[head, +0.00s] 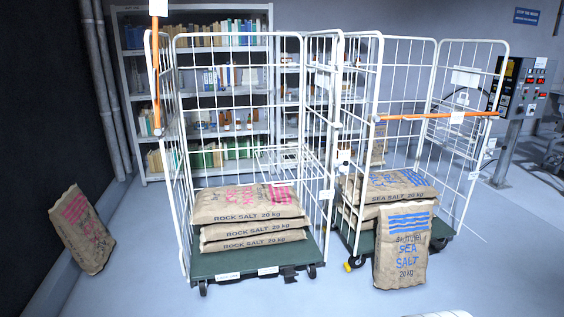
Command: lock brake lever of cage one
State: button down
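Two white wire roll cages stand side by side; I cannot read which is cage one. The left cage (182,150) has a green base (230,263) with rock salt sacks (250,228) stacked on it. A small dark part (289,273), possibly a brake lever, is at its front base edge. Its orange bar (156,75) stands upright at the left. The right cage (473,140) has its orange bar (436,116) lying across the front. A yellow part (355,262), possibly a brake lever, is by its front left wheel.
Sea salt sacks (395,184) fill the right cage, and one sack (403,245) leans upright at its front. Another sack (82,230) leans at the dark left wall. Shelves (130,80) stand behind; a control panel (520,88) is at right. The front floor is largely clear.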

aim_at(345, 163)
jog(key=i+j+z, duration=0.1)
jog(key=i, duration=1.35)
jog(key=i+j+z, duration=0.1)
jog(key=i+z, duration=0.15)
jog(key=i, duration=0.2)
jog(key=i+j+z, duration=0.55)
jog(key=i, duration=0.25)
